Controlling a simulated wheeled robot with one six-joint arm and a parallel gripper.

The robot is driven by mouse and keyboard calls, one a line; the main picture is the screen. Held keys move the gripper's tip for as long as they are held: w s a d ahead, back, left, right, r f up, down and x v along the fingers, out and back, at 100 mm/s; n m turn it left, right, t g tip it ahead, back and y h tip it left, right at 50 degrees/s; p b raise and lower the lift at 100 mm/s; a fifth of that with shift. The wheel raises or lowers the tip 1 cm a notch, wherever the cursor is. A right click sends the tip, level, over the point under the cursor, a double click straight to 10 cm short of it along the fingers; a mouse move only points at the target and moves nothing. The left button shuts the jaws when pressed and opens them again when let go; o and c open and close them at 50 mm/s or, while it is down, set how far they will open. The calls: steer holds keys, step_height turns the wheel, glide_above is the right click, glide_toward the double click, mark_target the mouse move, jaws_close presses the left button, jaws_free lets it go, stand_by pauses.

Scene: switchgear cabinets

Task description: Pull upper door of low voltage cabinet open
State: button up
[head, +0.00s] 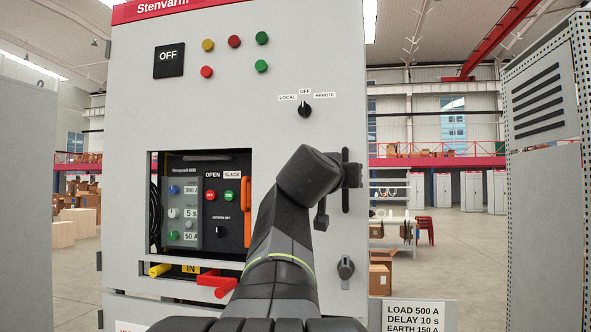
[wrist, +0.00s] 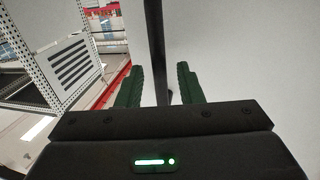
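The upper door (head: 230,110) of the grey cabinet fills the middle of the head view. It bears lamps, a selector switch and a window cut-out, and it looks shut. A dark upright handle (head: 345,200) is at its right edge, partly hidden by my arm. In the wrist view the handle is a dark vertical bar (wrist: 155,50). My gripper (wrist: 160,82) has its two green fingers apart, one on each side of the bar. A gap shows at the right finger; contact on the left is unclear. In the head view my arm hides the fingers.
Inside the cut-out are a relay panel (head: 195,210) and a red lever (head: 216,282) sticking out below. Another grey cabinet (head: 545,200) stands at the right, with open floor between. A label plate (head: 413,315) is at lower right.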

steer(key=shift+p+x, duration=0.3)
steer(key=shift+x, duration=1.1)
jaws_close()
steer(key=shift+s, duration=0.1)
